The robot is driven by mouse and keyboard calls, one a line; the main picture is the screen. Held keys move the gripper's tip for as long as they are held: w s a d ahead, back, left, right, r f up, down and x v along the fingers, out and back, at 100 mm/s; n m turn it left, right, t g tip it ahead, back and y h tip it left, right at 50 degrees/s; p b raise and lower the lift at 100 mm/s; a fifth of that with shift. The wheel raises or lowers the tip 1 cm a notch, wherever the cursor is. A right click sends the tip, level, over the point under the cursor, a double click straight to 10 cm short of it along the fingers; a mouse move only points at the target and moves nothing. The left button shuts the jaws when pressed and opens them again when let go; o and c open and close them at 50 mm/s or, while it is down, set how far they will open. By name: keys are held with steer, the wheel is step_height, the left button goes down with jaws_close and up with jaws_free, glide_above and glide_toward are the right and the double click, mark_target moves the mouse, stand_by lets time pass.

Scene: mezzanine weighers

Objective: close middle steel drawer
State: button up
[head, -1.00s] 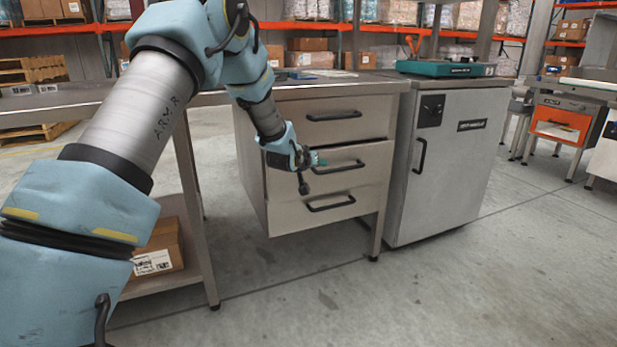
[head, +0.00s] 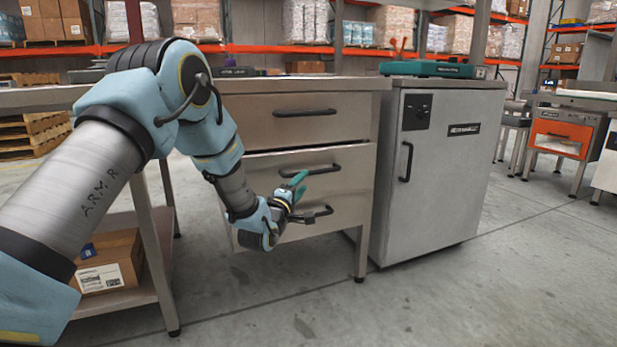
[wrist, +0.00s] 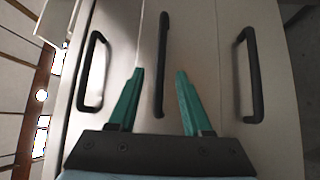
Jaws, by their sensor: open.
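The steel drawer cabinet has three stacked drawers with dark bar handles. The middle drawer (head: 345,158) has a dark gap along its top edge and seems to stand slightly forward; how far is hard to tell. Its handle (head: 322,170) also shows in the wrist view (wrist: 161,60), seen nearly edge-on. Contact cannot be told.
The top drawer (head: 260,128) looks flush above; the bottom drawer (head: 345,208) is below, partly behind my gripper. A grey cabinet (head: 440,170) stands close on the right. A lower shelf with a cardboard box (head: 108,265) is at left. The floor in front is clear.

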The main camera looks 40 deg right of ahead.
mark_target(310, 174)
steer(key=b+x, duration=0.1)
steer(key=x, duration=0.6)
steer(key=shift+d, duration=0.25)
jaws_close()
steer(key=shift+w, duration=0.1)
stand_by(1.0)
